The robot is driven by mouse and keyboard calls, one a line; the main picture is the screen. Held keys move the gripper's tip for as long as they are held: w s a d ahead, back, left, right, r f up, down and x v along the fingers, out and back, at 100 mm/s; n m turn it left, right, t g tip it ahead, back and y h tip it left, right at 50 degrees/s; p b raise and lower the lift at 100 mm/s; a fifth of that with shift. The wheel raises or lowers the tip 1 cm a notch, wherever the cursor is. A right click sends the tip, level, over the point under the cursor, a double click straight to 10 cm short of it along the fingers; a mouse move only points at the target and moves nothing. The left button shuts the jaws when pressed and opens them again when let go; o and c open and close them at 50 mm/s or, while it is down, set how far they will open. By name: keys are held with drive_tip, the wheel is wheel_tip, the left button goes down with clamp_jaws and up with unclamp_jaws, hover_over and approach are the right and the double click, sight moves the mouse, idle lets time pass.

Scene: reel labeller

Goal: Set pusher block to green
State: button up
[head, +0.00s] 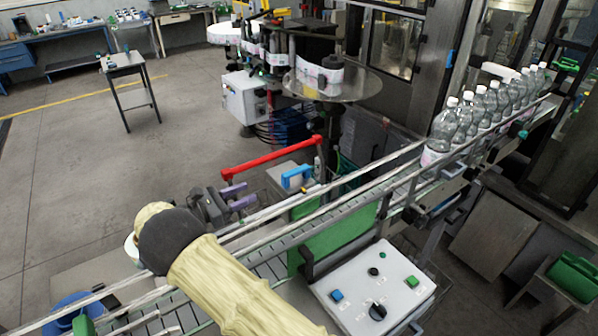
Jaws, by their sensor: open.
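My gripper (239,197) is open, with nothing between its two purple fingers. It is over the far side of the conveyor, left of centre, and its fingers point right. A small blue block-like piece (297,176) sits to the right of the fingertips, apart from them, near the far rail. I cannot tell for certain whether it is the pusher block. A long red bar (270,160) runs just behind it. A green panel (338,238) stands along the near side of the conveyor. My arm hides part of the conveyor at the lower left.
The conveyor (272,242) runs diagonally between metal rails. Several clear bottles (487,103) stand on it at the upper right. A white control box (368,296) with a knob and coloured buttons is in front. A round reel plate (345,87) stands behind. Open floor lies left.

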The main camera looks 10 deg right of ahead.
sight(296, 169)
drive_tip(key=x, duration=1.7)
drive_tip(key=shift+d, duration=0.2)
